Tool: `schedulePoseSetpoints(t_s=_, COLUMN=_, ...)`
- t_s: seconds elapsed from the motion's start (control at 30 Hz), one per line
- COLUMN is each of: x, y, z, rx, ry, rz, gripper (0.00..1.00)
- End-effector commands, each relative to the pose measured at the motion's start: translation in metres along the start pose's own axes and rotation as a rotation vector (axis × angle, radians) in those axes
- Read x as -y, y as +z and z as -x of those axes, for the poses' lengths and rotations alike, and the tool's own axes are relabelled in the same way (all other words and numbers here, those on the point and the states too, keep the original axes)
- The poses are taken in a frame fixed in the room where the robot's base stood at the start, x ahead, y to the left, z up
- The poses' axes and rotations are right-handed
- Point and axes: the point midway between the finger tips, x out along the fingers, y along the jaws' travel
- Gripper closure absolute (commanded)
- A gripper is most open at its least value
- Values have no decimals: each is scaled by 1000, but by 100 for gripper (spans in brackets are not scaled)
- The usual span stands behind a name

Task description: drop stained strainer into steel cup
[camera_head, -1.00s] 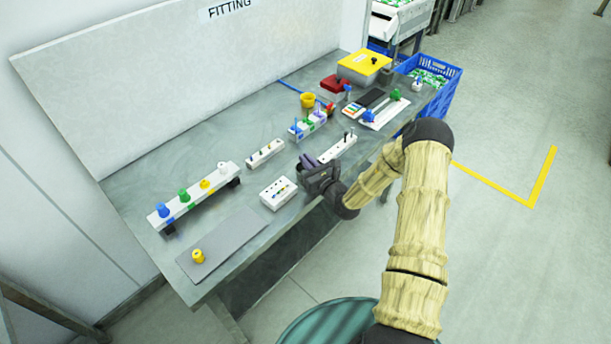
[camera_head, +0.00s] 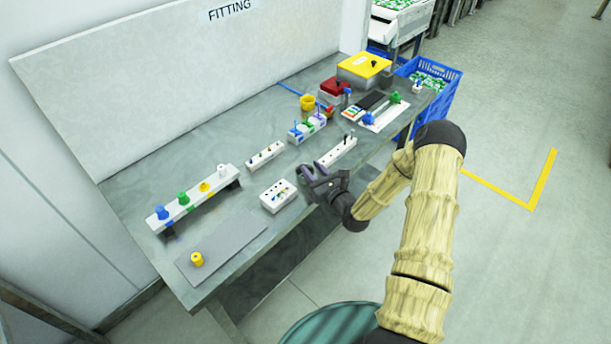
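I cannot make out a stained strainer or a steel cup in the head view. My gripper (camera_head: 312,174) is over the front edge of the grey workbench (camera_head: 135,188), beside a white block with holes (camera_head: 279,196) and a longer white holder (camera_head: 338,151). Its dark fingers look apart, with nothing visible between them.
A white rack (camera_head: 196,199) with blue, green, yellow and white pieces stands at left. A yellow piece (camera_head: 197,260) sits on a grey mat (camera_head: 235,238). A yellow cup (camera_head: 307,102), red box (camera_head: 334,87) and yellow-lidded box (camera_head: 364,67) are farther back. A blue crate (camera_head: 447,88) adjoins the bench.

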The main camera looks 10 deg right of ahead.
Motion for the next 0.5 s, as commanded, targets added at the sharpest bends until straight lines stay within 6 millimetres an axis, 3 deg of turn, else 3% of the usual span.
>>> schedulePoseSetpoints(t_s=0.5, x=1, y=-2, z=105, rx=-2, ry=-3, rz=-2, gripper=69)
